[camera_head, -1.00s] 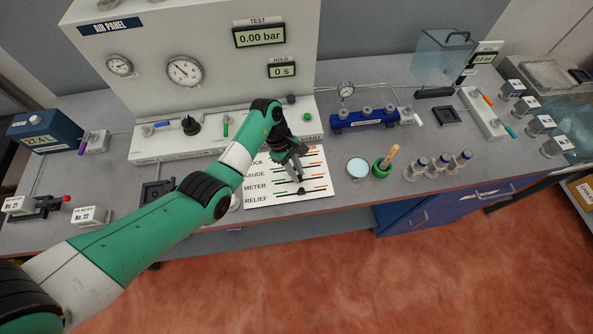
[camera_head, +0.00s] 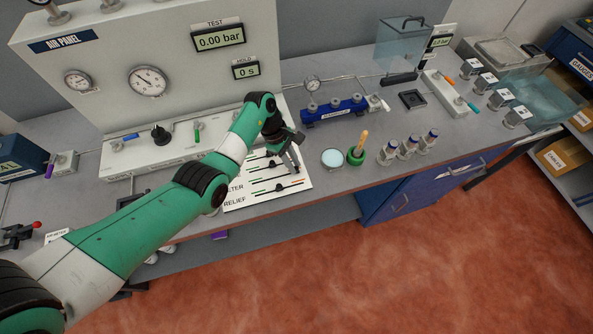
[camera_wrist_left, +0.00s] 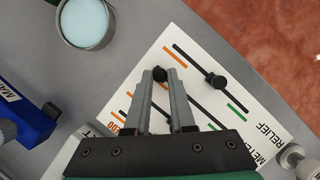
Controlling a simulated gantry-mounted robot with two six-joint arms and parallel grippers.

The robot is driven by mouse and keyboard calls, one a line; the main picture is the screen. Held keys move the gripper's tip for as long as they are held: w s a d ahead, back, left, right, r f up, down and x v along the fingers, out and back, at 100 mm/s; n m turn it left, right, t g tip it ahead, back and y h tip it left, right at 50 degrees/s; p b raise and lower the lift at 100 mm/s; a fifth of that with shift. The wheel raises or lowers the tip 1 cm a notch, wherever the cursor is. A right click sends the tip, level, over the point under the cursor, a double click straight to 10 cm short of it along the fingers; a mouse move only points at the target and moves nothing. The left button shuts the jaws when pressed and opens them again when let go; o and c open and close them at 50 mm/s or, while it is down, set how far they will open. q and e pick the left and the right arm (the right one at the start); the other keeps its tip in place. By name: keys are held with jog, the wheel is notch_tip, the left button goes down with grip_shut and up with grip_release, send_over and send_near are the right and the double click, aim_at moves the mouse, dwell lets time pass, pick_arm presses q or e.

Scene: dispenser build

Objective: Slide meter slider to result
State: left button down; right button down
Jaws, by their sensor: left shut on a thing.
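The white slider board (camera_head: 240,205) lies on the bench with rows of lines, each green at one end and orange at the other. My left gripper (camera_head: 297,168) is over the right part of the METER row. In the left wrist view its two fingers (camera_wrist_left: 160,76) are shut around the dark round meter slider knob (camera_wrist_left: 159,74), near the row's orange end. In the head view the fingers hide that knob. The relief slider knob (camera_wrist_left: 216,80) sits mid-row beside it, and also shows in the head view (camera_head: 278,188). My left forearm covers the board's upper left. My right gripper is not in view.
A round light-blue dish (camera_head: 333,158) and a green holder (camera_head: 356,156) with an orange-handled tool stand right of the board. A blue manifold block (camera_head: 333,110) is behind them. The air panel display (camera_head: 218,39) reads 0.00 bar. The bench front edge is close below the board.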

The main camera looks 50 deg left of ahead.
pick_arm(q)
jog(key=shift+w, duration=0.1)
jog(key=c, duration=0.8)
grip_release()
jog(key=shift+w+d, duration=0.1)
jog(key=shift+w, duration=0.05)
jog(key=shift+o, duration=0.2)
jog(key=p+v, duration=0.2)
jog(key=v, duration=0.9)
jog(key=shift+r+p, duration=0.3)
jog(key=shift+p, duration=0.1)
